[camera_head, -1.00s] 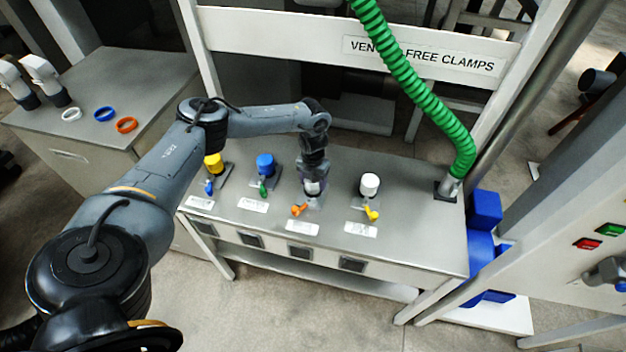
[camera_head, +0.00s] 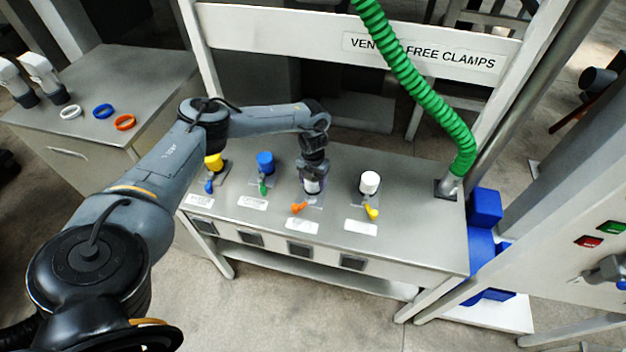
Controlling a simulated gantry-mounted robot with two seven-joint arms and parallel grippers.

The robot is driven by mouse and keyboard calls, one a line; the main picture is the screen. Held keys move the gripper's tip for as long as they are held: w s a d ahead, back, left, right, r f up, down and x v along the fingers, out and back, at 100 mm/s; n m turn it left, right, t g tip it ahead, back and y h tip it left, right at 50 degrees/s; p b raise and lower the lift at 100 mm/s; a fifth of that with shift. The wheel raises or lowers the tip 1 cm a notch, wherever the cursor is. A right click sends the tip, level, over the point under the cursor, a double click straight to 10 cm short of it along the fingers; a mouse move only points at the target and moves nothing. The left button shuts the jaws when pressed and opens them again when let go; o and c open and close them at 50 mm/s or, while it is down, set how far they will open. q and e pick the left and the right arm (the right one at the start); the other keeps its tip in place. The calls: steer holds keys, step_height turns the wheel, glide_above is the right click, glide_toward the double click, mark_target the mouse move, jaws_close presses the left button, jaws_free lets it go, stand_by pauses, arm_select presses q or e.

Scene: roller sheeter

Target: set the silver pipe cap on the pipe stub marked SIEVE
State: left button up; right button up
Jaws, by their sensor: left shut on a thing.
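My left arm comes in from the left, and its gripper (camera_head: 313,178) points down at the third pipe stub position on the grey bench. It is shut on a small pale silvery thing, apparently the silver pipe cap (camera_head: 312,187). The gripper hides most of the cap and the stub there, so I cannot tell whether the cap touches the stub. An orange clamp lever (camera_head: 299,207) sticks out at that position. The white label (camera_head: 302,226) in front of it is too small to read, so the SIEVE marking cannot be made out. My right gripper is not in view.
A yellow cap (camera_head: 213,161) and a blue cap (camera_head: 265,160) stand to the left, a white cap (camera_head: 370,181) to the right, each with a clamp lever. A green hose (camera_head: 425,95) rises at the bench's right end. Coloured rings (camera_head: 103,111) lie on the left table.

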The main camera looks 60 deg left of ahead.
arm_select(q)
steer(key=o, duration=1.2)
step_height(320, 180, up, 11)
steer(key=shift+f+p, duration=0.1)
steer(key=shift+p, duration=0.5)
